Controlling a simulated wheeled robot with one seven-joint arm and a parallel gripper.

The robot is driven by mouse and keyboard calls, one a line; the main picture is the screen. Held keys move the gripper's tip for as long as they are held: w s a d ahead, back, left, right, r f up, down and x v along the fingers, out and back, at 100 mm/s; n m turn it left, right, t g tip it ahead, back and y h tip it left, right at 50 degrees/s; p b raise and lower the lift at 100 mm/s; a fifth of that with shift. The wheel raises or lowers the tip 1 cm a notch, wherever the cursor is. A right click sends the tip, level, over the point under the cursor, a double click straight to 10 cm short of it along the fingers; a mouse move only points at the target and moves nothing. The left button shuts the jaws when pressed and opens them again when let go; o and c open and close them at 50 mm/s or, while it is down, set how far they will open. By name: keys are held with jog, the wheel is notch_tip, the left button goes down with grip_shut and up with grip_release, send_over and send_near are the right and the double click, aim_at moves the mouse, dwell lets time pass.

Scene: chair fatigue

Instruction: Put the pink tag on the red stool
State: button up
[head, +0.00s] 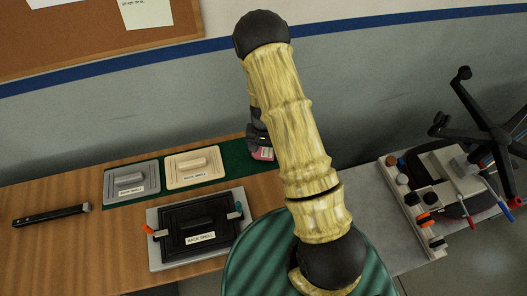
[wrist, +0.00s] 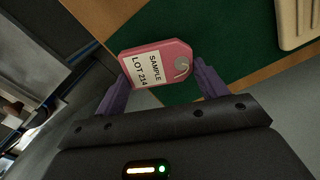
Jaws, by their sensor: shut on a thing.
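The pink tag (wrist: 160,62) has a white label reading "SAMPLE LOT 214" and a grey-ringed hole with a hook-like loop. In the wrist view it lies between the two purple fingers of my gripper (wrist: 161,76), which is shut on it. In the head view a small part of the pink tag (head: 263,154) shows beside my arm, over the right end of the green mat. My gripper (head: 260,143) is mostly hidden behind my arm there. I cannot see a red stool in either view.
The wooden table (head: 60,260) holds a green mat (head: 236,158), a grey panel (head: 131,181), a beige panel (head: 194,167), a black back shell (head: 197,226) and a dark bar (head: 50,215). At right are a tool-filled tray (head: 409,211) and a black chair base (head: 492,135). A wall stands behind.

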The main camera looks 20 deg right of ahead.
aim_at(263, 150)
notch_tip(263, 150, up, 7)
jog(key=shift+r+b, duration=0.15)
jog(key=shift+b, duration=0.75)
jog(key=f+n+p, duration=0.1)
jog(key=f, duration=0.1)
jog(key=f+n+p, duration=0.1)
jog(key=f+n, duration=0.1)
jog(key=f+n+p, duration=0.1)
jog(key=f, duration=0.1)
jog(key=shift+s+a, duration=0.15)
jog(key=shift+s, duration=0.2)
jog(key=shift+f+n, duration=0.15)
jog(key=shift+n, duration=0.15)
jog(key=shift+s, duration=0.1)
